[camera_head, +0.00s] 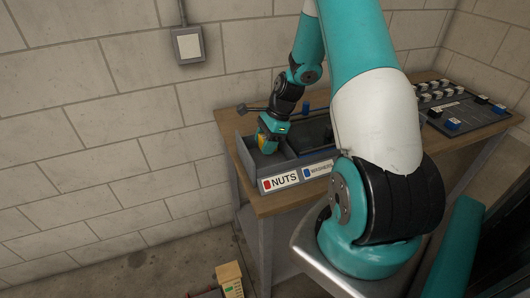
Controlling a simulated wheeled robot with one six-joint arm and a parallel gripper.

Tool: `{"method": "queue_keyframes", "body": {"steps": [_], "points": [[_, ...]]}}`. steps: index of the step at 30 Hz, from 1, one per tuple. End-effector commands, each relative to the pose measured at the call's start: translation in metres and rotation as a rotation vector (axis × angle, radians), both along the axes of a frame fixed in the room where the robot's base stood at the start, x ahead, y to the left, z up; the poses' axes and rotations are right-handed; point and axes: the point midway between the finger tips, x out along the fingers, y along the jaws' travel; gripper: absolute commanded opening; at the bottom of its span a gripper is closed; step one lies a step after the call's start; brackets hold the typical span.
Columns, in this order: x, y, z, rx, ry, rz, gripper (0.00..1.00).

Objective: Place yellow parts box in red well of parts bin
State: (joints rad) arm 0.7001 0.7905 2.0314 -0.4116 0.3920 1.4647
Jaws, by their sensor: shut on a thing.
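The grey parts bin (239,151) stands on the near left part of the wooden bench. Its front carries a NUTS label with a red mark (280,181) on the left well and a label with a blue mark (318,169) on the well to the right. My gripper (266,146) points down at the left, red-marked well, shut on the yellow parts box (265,142). Only a small yellow patch of the box shows; the gripper hides the rest. I cannot tell whether the box touches the well floor.
The wooden bench (262,205) stands against a block wall. A panel with knobs and buttons (465,108) lies at its right end. A tan carton (230,280) is low down in front of the bench. My arm hides the middle of the bench.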

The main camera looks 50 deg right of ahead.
Motion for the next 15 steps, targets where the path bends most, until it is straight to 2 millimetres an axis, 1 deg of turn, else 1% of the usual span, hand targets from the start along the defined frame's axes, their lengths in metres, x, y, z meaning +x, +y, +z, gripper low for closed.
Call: {"method": "queue_keyframes", "body": {"steps": [5, 10, 12, 15], "points": [[0.0, -0.001, -0.015, 0.0, 0.001, -0.002, 0.23], [-0.001, -0.001, -0.04, 0.001, 0.002, -0.001, 0.23], [0.0, -0.001, -0.047, -0.001, 0.001, -0.002, 0.23], [0.0, -0.001, -0.05, -0.002, -0.001, -0.002, 0.23]]}}
